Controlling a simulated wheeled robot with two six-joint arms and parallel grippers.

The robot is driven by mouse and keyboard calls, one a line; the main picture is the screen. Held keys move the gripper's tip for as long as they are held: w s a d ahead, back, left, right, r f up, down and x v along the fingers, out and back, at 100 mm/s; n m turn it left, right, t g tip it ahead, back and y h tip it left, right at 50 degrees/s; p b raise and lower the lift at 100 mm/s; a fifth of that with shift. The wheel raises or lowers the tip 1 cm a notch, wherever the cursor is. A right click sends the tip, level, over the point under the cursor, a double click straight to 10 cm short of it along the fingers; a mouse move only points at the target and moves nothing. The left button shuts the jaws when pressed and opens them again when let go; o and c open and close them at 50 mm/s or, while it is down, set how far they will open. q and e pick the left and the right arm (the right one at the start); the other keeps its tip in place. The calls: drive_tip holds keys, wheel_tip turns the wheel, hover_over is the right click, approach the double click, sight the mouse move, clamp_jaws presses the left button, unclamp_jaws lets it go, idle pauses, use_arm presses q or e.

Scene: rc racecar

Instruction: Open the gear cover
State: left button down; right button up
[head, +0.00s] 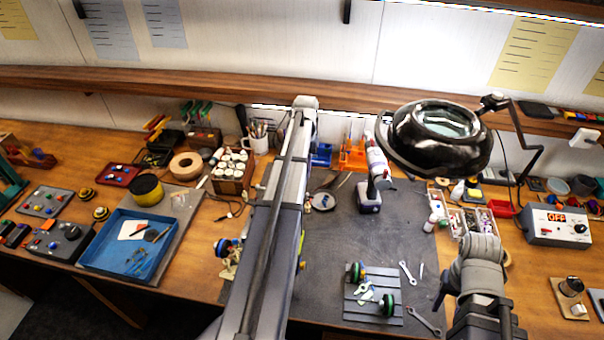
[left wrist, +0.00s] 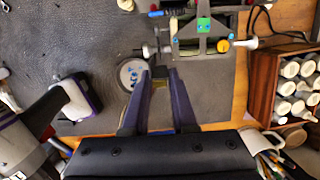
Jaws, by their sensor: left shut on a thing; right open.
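The car chassis (left wrist: 188,47) is grey, with a green block (left wrist: 204,25) and blue bits on top, at the top of the left wrist view. I cannot make out which part is the gear cover. My left gripper (left wrist: 160,73) is beside the chassis, shut on a small greyish part whose identity is unclear.
A round dish (left wrist: 132,72) with blue bits lies by my left fingertips. A cordless driver (head: 369,196) stands on the dark mat (head: 340,240). A striped pad (head: 365,312) holds wheels. A jar rack (head: 232,180) and a lamp (head: 432,140) stand farther back.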

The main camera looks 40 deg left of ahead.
use_arm(q)
drive_tip(key=shift+w+a+f+g+h, duration=0.1)
drive_tip(key=shift+w+a+g+h, duration=0.05)
drive_tip(key=shift+w+g+h, duration=0.3)
drive_tip(key=shift+s+g+b, duration=0.1)
drive_tip(key=shift+g+b, duration=0.15)
drive_tip(key=shift+b, duration=0.05)
drive_tip(key=c, duration=0.8)
unclamp_jaws()
drive_tip(key=p+v, duration=0.7)
drive_tip(key=v, duration=0.1)
drive_tip(key=shift+p, duration=0.3)
drive_tip(key=shift+s+f, duration=0.1)
drive_tip(key=shift+f, duration=0.05)
